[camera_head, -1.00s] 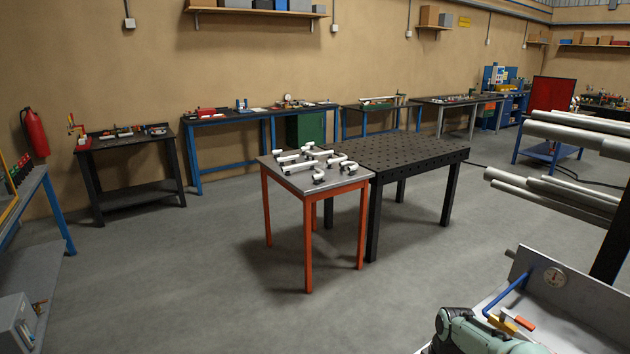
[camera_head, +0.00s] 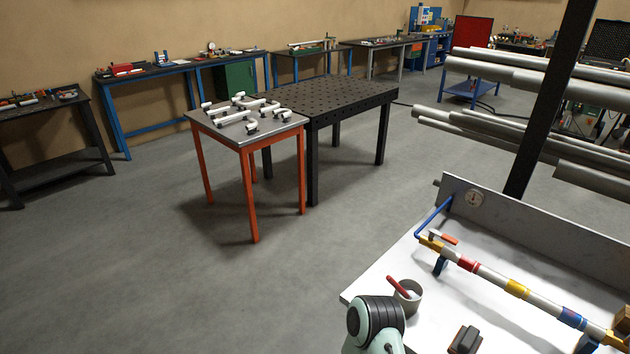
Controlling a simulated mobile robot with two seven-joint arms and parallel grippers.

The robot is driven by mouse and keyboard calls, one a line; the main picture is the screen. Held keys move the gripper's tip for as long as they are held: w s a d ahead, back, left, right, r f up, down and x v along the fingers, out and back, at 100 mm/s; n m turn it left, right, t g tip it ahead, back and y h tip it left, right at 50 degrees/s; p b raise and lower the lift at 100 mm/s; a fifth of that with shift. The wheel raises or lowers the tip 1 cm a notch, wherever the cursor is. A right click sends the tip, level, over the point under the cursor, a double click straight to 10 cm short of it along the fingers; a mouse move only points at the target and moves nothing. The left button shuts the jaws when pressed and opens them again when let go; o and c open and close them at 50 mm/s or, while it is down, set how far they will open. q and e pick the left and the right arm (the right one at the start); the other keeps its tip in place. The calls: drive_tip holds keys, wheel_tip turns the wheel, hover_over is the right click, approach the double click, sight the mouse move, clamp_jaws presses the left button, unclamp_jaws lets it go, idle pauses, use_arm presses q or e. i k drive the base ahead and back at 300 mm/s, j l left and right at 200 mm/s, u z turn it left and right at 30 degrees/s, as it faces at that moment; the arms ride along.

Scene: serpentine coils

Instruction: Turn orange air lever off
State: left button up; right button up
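A small orange lever (camera_head: 450,239) sits on a brass-coloured valve (camera_head: 432,244) at the left end of a pipe on the white-topped bench, in the head view. A blue tube (camera_head: 434,217) rises from the valve toward a round gauge (camera_head: 474,198) on the bench's back panel. The lever looks roughly in line with the pipe, but it is too small to tell exactly. A mint-green and black link of one of my arms shows at the bottom, in front of the bench's left corner. Neither gripper is in view.
The pipe (camera_head: 490,275) with coloured bands runs right along the white bench (camera_head: 385,280). A cup (camera_head: 408,297) with a red-handled tool and a dark block (camera_head: 465,340) stand in front of it. A dark post (camera_head: 548,100) and pipe rack rise behind.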

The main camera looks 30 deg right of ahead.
sight(446, 238)
drive_tip(key=l+z, duration=0.1)
drive_tip(key=z, duration=1.95)
